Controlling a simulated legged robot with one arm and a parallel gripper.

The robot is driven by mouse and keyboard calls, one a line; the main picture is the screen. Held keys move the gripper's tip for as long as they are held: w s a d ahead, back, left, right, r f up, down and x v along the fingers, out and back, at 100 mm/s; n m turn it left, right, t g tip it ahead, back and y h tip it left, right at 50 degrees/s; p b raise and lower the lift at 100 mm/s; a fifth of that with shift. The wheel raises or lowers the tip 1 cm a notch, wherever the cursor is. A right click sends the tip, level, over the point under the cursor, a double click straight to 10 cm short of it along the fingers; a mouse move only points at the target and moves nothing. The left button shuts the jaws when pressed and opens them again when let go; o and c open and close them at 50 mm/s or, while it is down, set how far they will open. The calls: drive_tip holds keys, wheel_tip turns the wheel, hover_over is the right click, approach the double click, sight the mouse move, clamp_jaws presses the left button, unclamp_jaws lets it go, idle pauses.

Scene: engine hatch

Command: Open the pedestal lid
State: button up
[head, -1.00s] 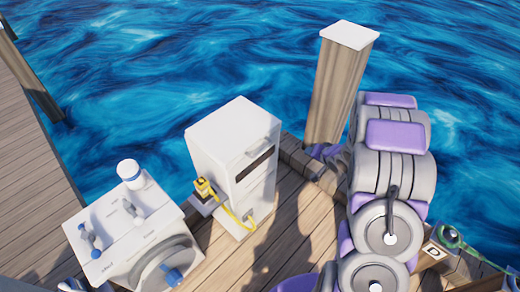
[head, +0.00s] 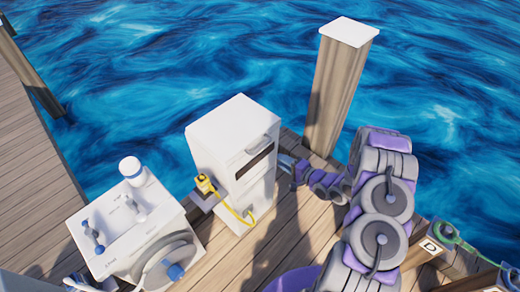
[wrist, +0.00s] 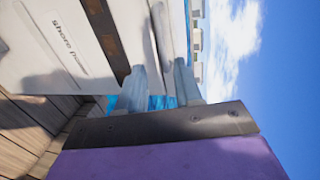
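The white pedestal (head: 232,170) stands upright on the dock in the head view. Its lid (head: 235,125) is closed on top, with a small handle (head: 256,146) on the front edge above a dark slot. My gripper (head: 286,162) is at the pedestal's right side, a little below the handle's height, partly hidden by the pedestal. In the wrist view my gripper (wrist: 160,78) has its two grey fingers apart, with nothing clearly held. The pedestal's white front (wrist: 55,45), with lettering and the dark slot, fills the upper left there. Whether a finger touches it I cannot tell.
A yellow plug and cable (head: 206,186) hang at the pedestal's front left. A white box with valves (head: 130,230) stands to the left. A wooden post (head: 340,90) rises behind my arm. Water lies beyond the dock edge. Planks in front of the pedestal are clear.

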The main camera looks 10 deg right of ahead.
sight(260, 148)
drive_tip(key=b+x, duration=0.1)
drive_tip(key=x, duration=1.2)
drive_tip(key=shift+w, duration=0.2)
drive_tip(key=shift+c, duration=0.3)
clamp_jaws()
drive_tip(key=shift+s, duration=0.1)
